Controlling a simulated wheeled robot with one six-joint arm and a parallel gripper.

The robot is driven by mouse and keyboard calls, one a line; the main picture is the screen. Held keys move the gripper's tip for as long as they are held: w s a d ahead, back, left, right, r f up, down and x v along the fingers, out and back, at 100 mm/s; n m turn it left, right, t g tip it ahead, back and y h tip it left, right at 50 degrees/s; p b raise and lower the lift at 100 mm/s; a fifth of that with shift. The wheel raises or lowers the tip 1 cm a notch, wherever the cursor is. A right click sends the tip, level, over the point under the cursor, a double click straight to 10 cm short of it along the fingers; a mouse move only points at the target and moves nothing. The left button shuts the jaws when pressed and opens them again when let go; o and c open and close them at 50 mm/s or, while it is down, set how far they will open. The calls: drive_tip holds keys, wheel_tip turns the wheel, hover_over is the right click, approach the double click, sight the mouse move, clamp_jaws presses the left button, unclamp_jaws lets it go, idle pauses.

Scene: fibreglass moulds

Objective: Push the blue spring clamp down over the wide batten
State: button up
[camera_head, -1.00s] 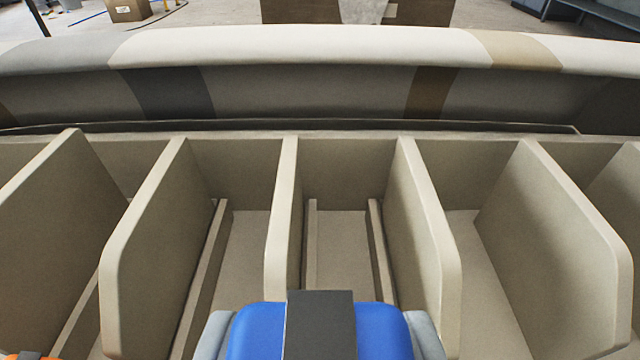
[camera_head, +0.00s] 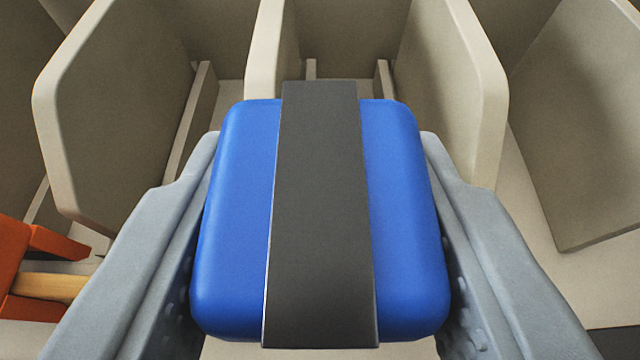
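A blue block-shaped body with a dark grey band down its middle, which I take as the blue spring clamp (camera_head: 238,220), fills the centre of the view. My gripper (camera_head: 322,225) has a grey finger along each side of it and is shut on it. The clamp is in front of the middle bay between two beige upright panels. Thin beige strips stand on the floor of that bay, one at left (camera_head: 311,69) and one at right (camera_head: 385,78); their near parts are hidden behind the clamp. I cannot tell which piece is the wide batten. The clamp's underside and jaws are hidden.
A beige panel (camera_head: 120,110) stands to the left and another (camera_head: 450,90) close to the right of the clamp. A strip (camera_head: 193,115) lies in the left bay. An orange object (camera_head: 20,260) with a wooden piece (camera_head: 50,287) is at lower left. The right bay floor (camera_head: 540,215) looks clear.

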drive_tip(key=shift+f, duration=1.9)
drive_tip(key=shift+f, duration=1.2)
drive_tip(key=o, duration=1.1)
drive_tip(key=v, duration=1.7)
drive_tip(key=s+r+t, duration=0.1)
drive_tip(key=s+r, duration=0.3)
drive_tip(key=r, duration=0.5)
drive_tip(key=s+r, duration=0.4)
drive_tip(key=r, duration=0.5)
drive_tip(key=s+r+t, duration=0.1)
drive_tip(key=s+r, duration=0.4)
drive_tip(key=r, duration=0.4)
drive_tip(key=shift+t, duration=0.9)
drive_tip(key=s+r, duration=0.5)
drive_tip(key=s, duration=0.2)
drive_tip(key=s+r, duration=0.6)
drive_tip(key=s, duration=0.2)
drive_tip(key=s+r, duration=0.5)
drive_tip(key=s, duration=0.3)
drive_tip(key=shift+s+r, duration=0.15)
